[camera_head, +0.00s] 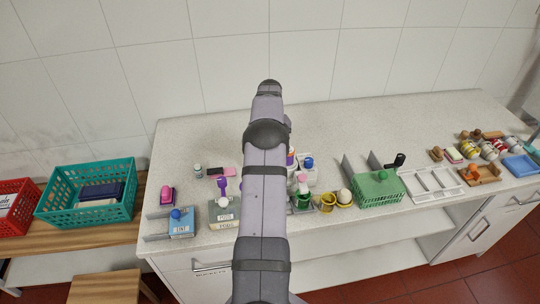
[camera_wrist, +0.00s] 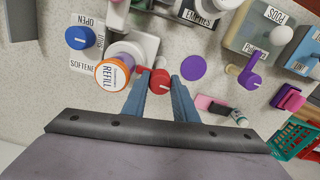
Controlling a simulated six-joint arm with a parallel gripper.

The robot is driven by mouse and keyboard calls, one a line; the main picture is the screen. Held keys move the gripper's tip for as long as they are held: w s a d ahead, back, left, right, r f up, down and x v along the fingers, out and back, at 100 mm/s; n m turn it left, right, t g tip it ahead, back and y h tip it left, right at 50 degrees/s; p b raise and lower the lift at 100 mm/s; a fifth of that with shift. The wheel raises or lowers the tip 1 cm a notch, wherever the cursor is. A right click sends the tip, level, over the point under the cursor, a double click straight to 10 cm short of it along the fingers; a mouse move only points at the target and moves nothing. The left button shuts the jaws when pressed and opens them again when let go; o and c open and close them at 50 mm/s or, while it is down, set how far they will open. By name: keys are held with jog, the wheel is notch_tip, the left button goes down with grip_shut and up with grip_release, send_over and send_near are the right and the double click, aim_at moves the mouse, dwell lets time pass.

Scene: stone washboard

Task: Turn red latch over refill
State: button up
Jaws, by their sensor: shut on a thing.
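The red latch (camera_wrist: 159,83) shows in the wrist view as a round red knob with a pale mark. My gripper (camera_wrist: 161,77) has its two blue-grey fingers shut on it, one on each side. The refill (camera_wrist: 108,74) is a round white top marked REFILL with an orange rim, just left of the left finger. A small red piece shows between that finger and the refill's rim; I cannot tell how far it reaches over the refill. In the head view my arm hides the gripper and the latch.
A blue knob (camera_wrist: 80,38) marked OPEN and SOFTENER stands left of the refill. A purple disc (camera_wrist: 193,67) and a purple-handled item (camera_wrist: 249,72) lie to the right. In the head view, a green basket (camera_head: 380,192) and white tray (camera_head: 430,183) stand farther right.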

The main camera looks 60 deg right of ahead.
jog(key=shift+r+n, duration=0.1)
jog(key=shift+n, duration=0.4)
jog(key=shift+w, duration=0.1)
jog(key=o, duration=1.1)
jog(key=shift+c, duration=0.2)
jog(key=shift+r+b, duration=1.25)
jog(key=shift+r, duration=2.4)
